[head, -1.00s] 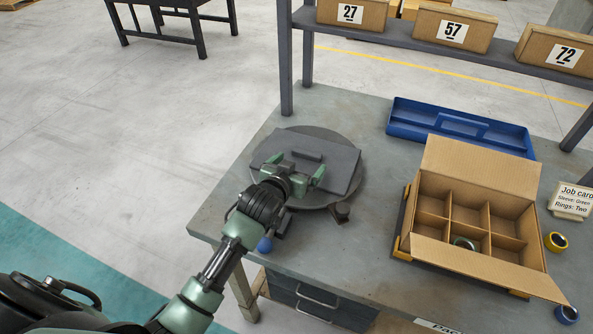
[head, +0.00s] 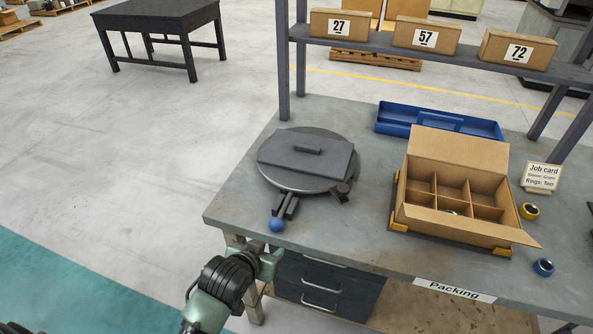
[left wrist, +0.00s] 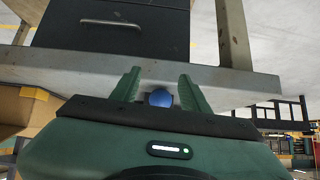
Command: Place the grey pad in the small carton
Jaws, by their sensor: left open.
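The grey pad (head: 307,153), a flat dark plate with a raised bar handle, lies on a round turntable (head: 300,187) at the left of the bench. The small carton (head: 452,187), brown and open with dividers, stands to its right; a ring-like object (head: 450,211) shows in one front compartment. My left gripper (head: 268,260) is open and empty, in front of the bench's front edge and below the turntable. In the left wrist view its fingers (left wrist: 157,90) are apart, with a blue knob (left wrist: 161,98) beyond them. My right gripper is not in view.
A lever with a blue knob (head: 276,225) sticks out from the turntable towards the front edge. A blue tray (head: 438,122) lies behind the carton. A job card (head: 541,176), a yellow ring (head: 529,211) and a blue ring (head: 543,267) are at the right. A shelf with boxes (head: 425,36) stands above.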

